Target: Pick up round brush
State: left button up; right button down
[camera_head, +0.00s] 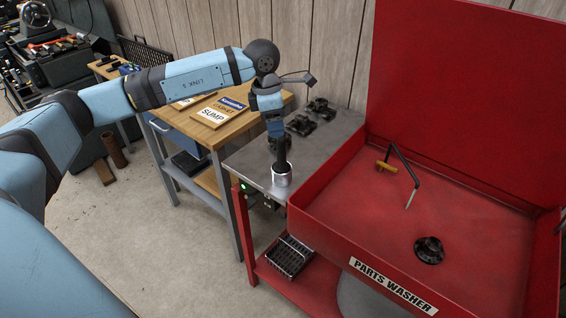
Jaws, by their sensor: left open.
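A small metal cup (281,179) stands on the grey steel side shelf at the left of the red parts washer. My left gripper (281,160) points down right above the cup, its dark fingers at the cup's mouth. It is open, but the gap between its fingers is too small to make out. I cannot pick out a round brush clearly; anything standing in the cup is hidden by the fingers and the rim. My right gripper is not in view.
The red washer basin (340,236) holds a black round part (429,250) and a black spout (403,165). Dark parts (301,125) sit behind the cup on the steel shelf (250,165). A wooden bench (232,138) with a SUMP gasket pack (214,113) stands left.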

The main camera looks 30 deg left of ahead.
aim_at(283, 148)
pick_arm(q)
jog(key=f, duration=0.3)
jog(key=shift+w+d+f, duration=0.1)
jog(key=shift+w+d, duration=0.1)
jog(key=shift+w+d+f+p, duration=0.1)
jog(key=shift+d+f+p, duration=0.1)
jog(key=shift+f, duration=0.7)
jog(key=shift+w+d+f+p, duration=0.1)
jog(key=shift+d+f+p, duration=0.15)
jog(key=shift+f, duration=0.6)
jog(key=shift+w+d+f+p, duration=0.1)
jog(key=shift+d+f+p, duration=0.1)
jog(key=shift+f, duration=0.7)
jog(key=c, duration=1)
jog(key=shift+r, duration=0.1)
